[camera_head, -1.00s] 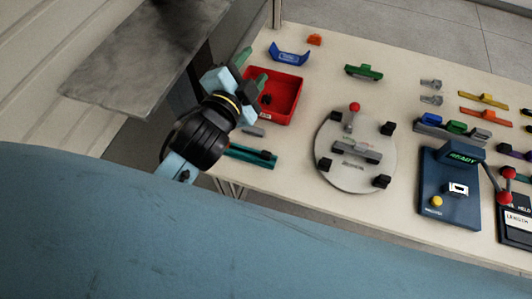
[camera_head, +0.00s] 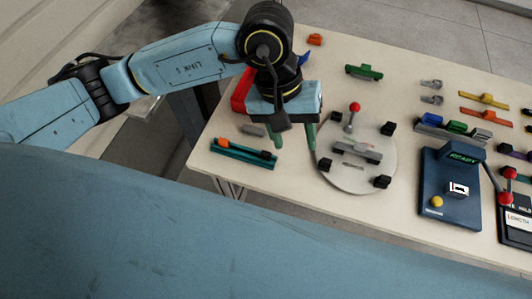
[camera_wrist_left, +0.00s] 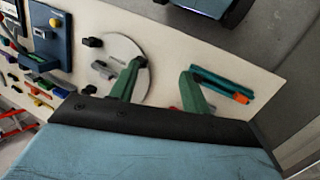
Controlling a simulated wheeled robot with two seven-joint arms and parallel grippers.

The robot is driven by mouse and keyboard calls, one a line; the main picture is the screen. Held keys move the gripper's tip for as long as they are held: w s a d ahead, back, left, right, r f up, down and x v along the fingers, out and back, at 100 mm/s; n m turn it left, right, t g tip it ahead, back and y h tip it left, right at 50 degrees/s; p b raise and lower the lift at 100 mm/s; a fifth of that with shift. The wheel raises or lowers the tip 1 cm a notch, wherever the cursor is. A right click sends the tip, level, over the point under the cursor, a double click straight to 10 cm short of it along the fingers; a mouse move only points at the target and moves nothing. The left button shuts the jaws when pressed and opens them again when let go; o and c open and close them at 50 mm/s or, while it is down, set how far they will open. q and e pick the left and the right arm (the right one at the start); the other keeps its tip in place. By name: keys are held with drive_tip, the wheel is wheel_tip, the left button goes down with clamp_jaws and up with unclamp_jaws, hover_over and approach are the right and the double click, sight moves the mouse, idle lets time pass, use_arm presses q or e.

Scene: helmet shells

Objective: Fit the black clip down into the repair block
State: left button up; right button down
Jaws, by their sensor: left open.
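A teal block (camera_head: 232,154) lies near the front left of the table, with a black piece (camera_head: 266,155) at its right end and an orange piece (camera_head: 249,143) further left. I cannot tell for sure whether these are the repair block and the black clip. The teal block also shows in the left wrist view (camera_wrist_left: 222,82), with the orange piece (camera_wrist_left: 240,98) on it. My left gripper (camera_head: 294,142) is open and empty, pointing down between the teal block and the round plate. Its green fingers in the left wrist view (camera_wrist_left: 162,68) are apart. My right gripper is not in view.
A round grey plate (camera_head: 335,180) with black blocks and a red-knobbed lever stands right of the gripper. The red tray (camera_head: 241,90) is mostly hidden by my arm. A small grey piece (camera_head: 252,130) lies behind the teal block. A blue READY station (camera_head: 447,205) stands further right.

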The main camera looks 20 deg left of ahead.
use_arm(q)
drive_tip(key=w+a+m+t+y, duration=0.1)
drive_tip(key=w+a+y, duration=0.2)
drive_tip(key=a, duration=0.3)
hover_over(266, 153)
drive_tip(key=f, duration=0.7)
drive_tip(key=shift+w+f, duration=0.15)
drive_tip(key=shift+w, duration=0.05)
drive_tip(key=shift+s+f, duration=0.15)
drive_tip(key=shift+f, duration=1.4)
drive_tip(key=shift+s+f, duration=0.1)
drive_tip(key=shift+f, duration=1.4)
drive_tip(key=shift+c, duration=0.2)
clamp_jaws()
